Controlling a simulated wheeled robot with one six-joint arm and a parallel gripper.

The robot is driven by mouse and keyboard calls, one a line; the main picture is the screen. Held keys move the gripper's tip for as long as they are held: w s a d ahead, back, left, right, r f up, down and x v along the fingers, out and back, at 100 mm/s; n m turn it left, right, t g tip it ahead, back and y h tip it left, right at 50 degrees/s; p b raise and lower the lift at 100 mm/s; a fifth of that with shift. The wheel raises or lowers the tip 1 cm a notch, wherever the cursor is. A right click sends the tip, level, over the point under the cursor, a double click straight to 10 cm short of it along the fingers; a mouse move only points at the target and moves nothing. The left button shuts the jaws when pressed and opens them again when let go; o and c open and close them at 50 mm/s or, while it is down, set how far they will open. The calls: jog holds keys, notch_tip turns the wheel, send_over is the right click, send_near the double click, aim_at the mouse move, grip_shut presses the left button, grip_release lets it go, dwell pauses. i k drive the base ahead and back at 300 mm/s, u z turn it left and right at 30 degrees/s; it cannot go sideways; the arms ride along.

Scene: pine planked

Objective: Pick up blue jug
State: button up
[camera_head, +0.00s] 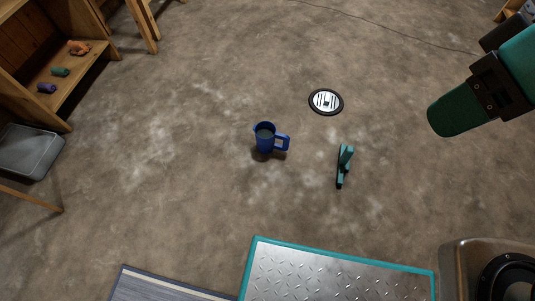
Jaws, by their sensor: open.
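The blue jug (265,138) stands upright on the bare floor near the middle of the head view, its handle pointing right. One broad teal jaw is seen from the side; the other cannot be made out.
A teal and black tool-like object (343,166) lies right of the jug. A round black-and-white disc (326,101) lies behind it. A wooden shelf (77,85) with small items and a grey bin (29,151) stand left. A teal-edged metal plate (340,275) is in front.

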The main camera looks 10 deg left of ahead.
aim_at(266, 134)
jog(key=u, duration=0.05)
jog(key=k, duration=0.2)
jog(key=u, duration=1.9)
jog(key=i, duration=1.15)
jog(key=z, duration=1.95)
